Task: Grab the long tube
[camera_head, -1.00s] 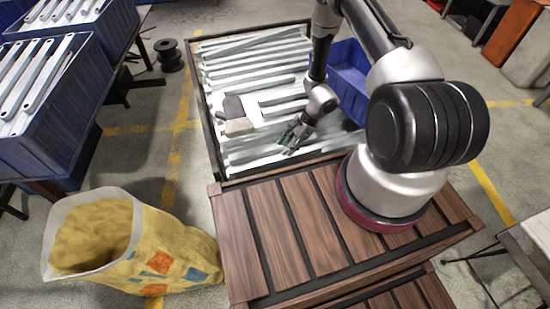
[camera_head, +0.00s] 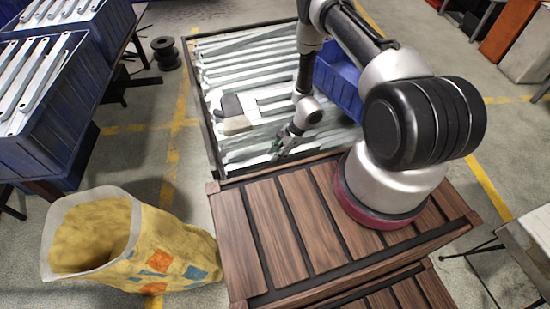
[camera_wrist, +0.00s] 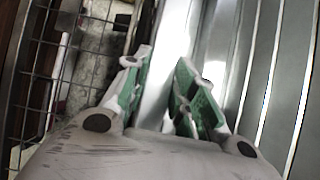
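Several long pale metal pieces (camera_head: 250,48) lie side by side in the dark-framed bin; I cannot tell which one the task names. My gripper (camera_head: 276,146) is low over the near part of the bin, close to its near edge. In the wrist view, my gripper (camera_wrist: 160,66) has its two green-padded fingers apart. A bright long metal piece (camera_wrist: 176,35) runs lengthwise in line with the gap between them. I cannot tell whether the fingers touch it. Its near end is hidden behind the gripper.
A dark and beige block (camera_head: 236,124) lies on the metal pieces left of my gripper. A blue bin (camera_head: 340,80) stands in the bin's right part. The bin's wire-mesh side (camera_wrist: 75,65) is close on the left in the wrist view.

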